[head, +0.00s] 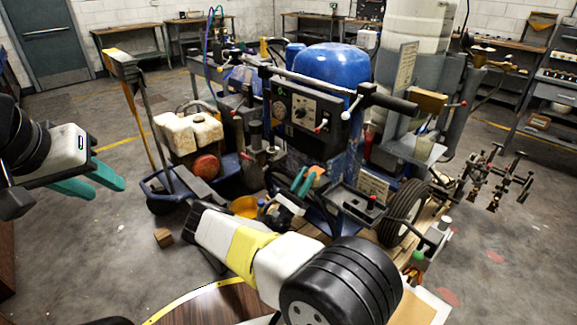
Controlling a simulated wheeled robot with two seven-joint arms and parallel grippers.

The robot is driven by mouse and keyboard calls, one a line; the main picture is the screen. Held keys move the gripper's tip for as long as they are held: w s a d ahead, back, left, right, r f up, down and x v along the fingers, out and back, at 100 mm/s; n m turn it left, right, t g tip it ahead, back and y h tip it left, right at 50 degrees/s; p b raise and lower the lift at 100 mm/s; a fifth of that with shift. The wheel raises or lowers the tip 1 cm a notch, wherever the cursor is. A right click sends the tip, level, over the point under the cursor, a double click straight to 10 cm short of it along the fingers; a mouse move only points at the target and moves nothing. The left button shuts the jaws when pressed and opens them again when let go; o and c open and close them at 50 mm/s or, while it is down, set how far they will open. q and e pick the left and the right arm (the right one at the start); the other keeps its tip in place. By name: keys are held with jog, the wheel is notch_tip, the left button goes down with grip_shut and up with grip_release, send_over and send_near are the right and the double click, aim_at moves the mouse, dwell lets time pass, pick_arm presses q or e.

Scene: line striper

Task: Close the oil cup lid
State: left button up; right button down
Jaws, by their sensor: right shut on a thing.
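My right gripper (304,179) is low at the front of the line striper (300,110), below its control panel. Its teal fingers are close together, shut on a small orange-tan piece (317,172) at their tips. I cannot tell for sure whether this piece is the oil cup lid. The oil cup itself is hard to make out among the machine parts, so the lid's angle cannot be read. My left gripper (109,188) is at the left, away from the machine, with its two teal fingers apart and nothing between them.
A yellow round container (244,206) is beside my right gripper. The striper's black wheel (403,211) and handlebar (388,101) are close by. A small wooden block (163,237) lies on the floor. The floor between my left gripper and the machine is mostly open.

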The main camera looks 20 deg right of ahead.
jog(key=c, duration=1.2)
grip_release()
jog(key=shift+d+f+g, duration=0.1)
jog(key=shift+d+g, duration=0.1)
jog(key=shift+g, duration=0.1)
jog(key=shift+c, duration=0.2)
jog(key=v, duration=0.7)
jog(key=shift+a+f, duration=0.2)
jog(key=shift+a, duration=0.2)
